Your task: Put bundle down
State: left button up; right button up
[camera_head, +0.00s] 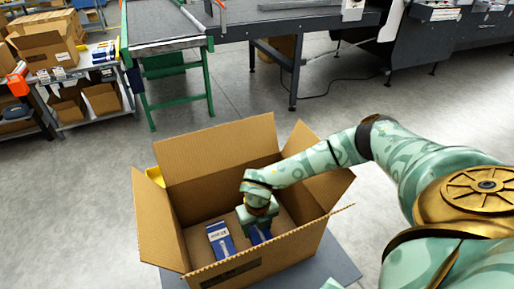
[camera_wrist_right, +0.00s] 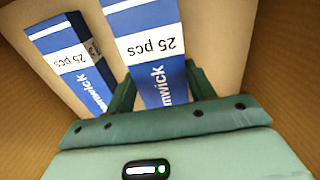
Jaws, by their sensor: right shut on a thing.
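An open cardboard box (camera_head: 216,150) stands in the middle front with its flaps spread out. My right gripper (camera_head: 257,226) reaches down inside it and is shut on a blue and white bundle (camera_head: 262,236). In the right wrist view the held bundle (camera_wrist_right: 152,45), marked "25 pcs", lies between the two green fingers. A second, similar bundle (camera_head: 220,239) lies in the box to the left of the held one. It also shows in the right wrist view (camera_wrist_right: 70,65), with a narrow gap between the two. I cannot tell whether the held bundle touches the box floor. My left gripper is not in view.
The box stands on a grey surface (camera_head: 343,262). A machine table with green legs (camera_head: 165,50) is behind it. Shelves with cartons (camera_head: 45,45) stand at the back left. Inside the box, the walls and flaps surround my right gripper.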

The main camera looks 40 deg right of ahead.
jog(key=shift+f, duration=0.15)
jog(key=o, duration=1.1)
jog(key=shift+c, duration=0.2)
notch_tip(320, 180, up, 13)
jog(key=p, duration=0.4)
